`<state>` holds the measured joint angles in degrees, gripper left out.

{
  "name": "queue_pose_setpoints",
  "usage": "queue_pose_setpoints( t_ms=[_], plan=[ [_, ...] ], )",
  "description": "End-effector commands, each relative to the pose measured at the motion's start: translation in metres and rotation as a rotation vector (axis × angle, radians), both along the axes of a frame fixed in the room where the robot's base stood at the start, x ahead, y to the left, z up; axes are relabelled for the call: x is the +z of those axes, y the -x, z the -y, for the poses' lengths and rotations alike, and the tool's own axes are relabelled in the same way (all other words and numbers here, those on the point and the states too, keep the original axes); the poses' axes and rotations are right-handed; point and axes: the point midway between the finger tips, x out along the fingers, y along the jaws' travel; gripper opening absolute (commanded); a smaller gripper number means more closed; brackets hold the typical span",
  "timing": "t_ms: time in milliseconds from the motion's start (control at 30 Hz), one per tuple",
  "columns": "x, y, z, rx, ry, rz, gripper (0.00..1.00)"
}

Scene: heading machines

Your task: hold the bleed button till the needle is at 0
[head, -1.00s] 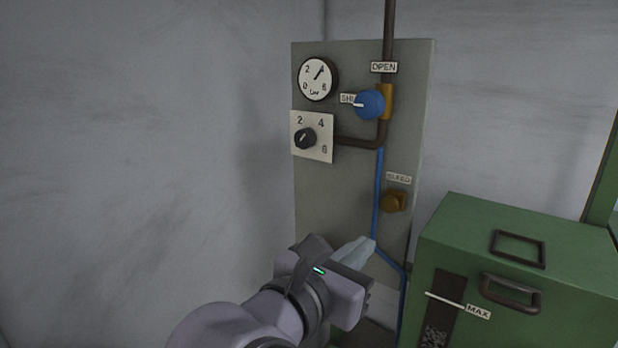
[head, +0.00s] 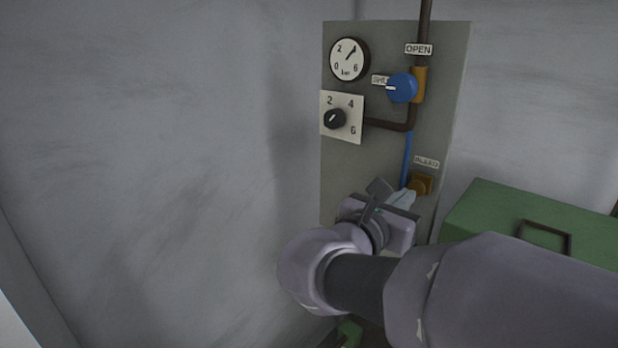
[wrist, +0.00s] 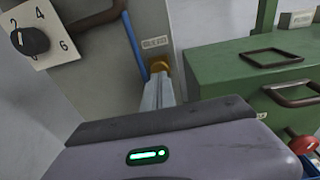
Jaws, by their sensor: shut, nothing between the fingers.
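The bleed button (head: 422,186) is a brass knob on a square base under the bleed label (head: 427,162), low on the grey panel. It also shows in the wrist view (wrist: 159,66). My gripper (head: 408,196) is shut and empty, its pale fingertips right at the button; in the wrist view the fingers (wrist: 160,88) point at it and overlap its lower part. I cannot tell whether they touch or press it. The round bar gauge (head: 349,60) at the panel's top left has its needle pointing up and right, near 4.
A blue valve knob (head: 402,88) is turned toward the shut label. A black regulator knob (head: 334,118) sits on a white plate. A blue hose (head: 407,155) runs down beside the button. A green cabinet (head: 497,208) with handles stands close on the right.

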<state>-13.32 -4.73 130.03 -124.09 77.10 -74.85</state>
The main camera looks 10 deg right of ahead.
Motion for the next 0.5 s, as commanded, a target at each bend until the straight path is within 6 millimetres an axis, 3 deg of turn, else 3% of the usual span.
queue_pose_setpoints(
  t_ms=[200,500],
  plan=[
    [-0.001,-0.017,0.02,-0.001,0.001,-0.002,0.0],
    [-0.002,-0.02,0.023,0.001,-0.001,0.001,0.0]
  ],
)
